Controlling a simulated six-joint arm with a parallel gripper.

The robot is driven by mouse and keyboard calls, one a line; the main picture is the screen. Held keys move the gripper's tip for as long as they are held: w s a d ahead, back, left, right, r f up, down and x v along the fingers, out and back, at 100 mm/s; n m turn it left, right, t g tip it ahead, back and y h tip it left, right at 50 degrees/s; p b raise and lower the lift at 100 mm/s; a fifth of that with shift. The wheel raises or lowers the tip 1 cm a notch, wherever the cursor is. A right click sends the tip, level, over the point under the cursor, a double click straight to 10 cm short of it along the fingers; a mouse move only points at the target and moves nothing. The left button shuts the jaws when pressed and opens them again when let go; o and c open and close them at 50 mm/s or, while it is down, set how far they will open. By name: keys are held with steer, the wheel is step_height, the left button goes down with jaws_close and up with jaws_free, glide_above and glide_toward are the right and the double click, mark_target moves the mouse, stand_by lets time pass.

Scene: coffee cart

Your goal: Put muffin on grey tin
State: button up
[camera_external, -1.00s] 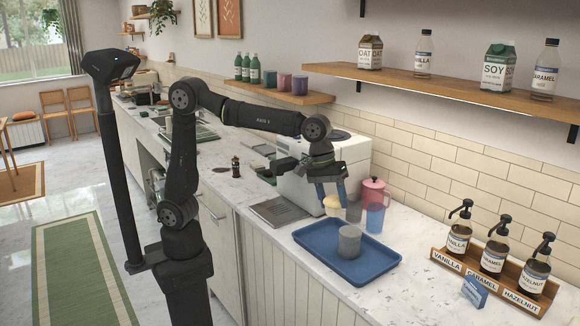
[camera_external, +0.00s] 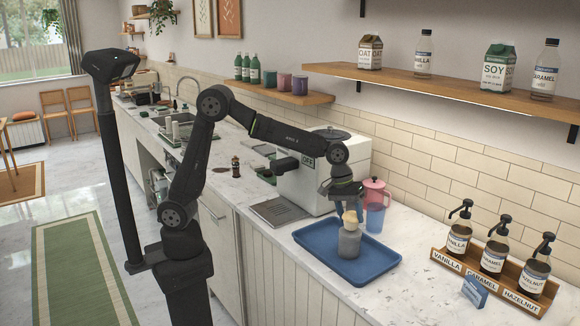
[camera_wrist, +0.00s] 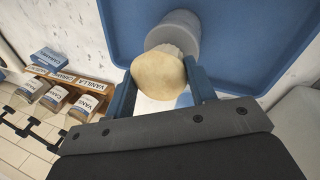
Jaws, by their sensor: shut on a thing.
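The muffin (camera_external: 348,222), pale with a domed top, is between the blue fingers of my gripper (camera_external: 350,210), which is shut on it. In the wrist view the muffin (camera_wrist: 158,76) shows its round top, with its ribbed wrapper partly visible. The grey tin (camera_external: 349,243) stands upright on a blue tray (camera_external: 312,240). The muffin is right at the tin's top in the external view; I cannot tell whether they touch. The tin (camera_wrist: 177,30) also shows just beyond the muffin in the wrist view, partly hidden by it.
A blue cup (camera_external: 375,218) and a pink pitcher (camera_external: 376,190) stand behind the tray. A rack of syrup bottles (camera_external: 492,258) is to the right. The white coffee machine (camera_external: 310,170) is to the left. The tray around the tin is clear.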

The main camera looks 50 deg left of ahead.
steer(key=shift+f, duration=0.6)
steer(key=shift+f, duration=0.1)
steer(key=o, duration=1)
steer(key=v, duration=1.2)
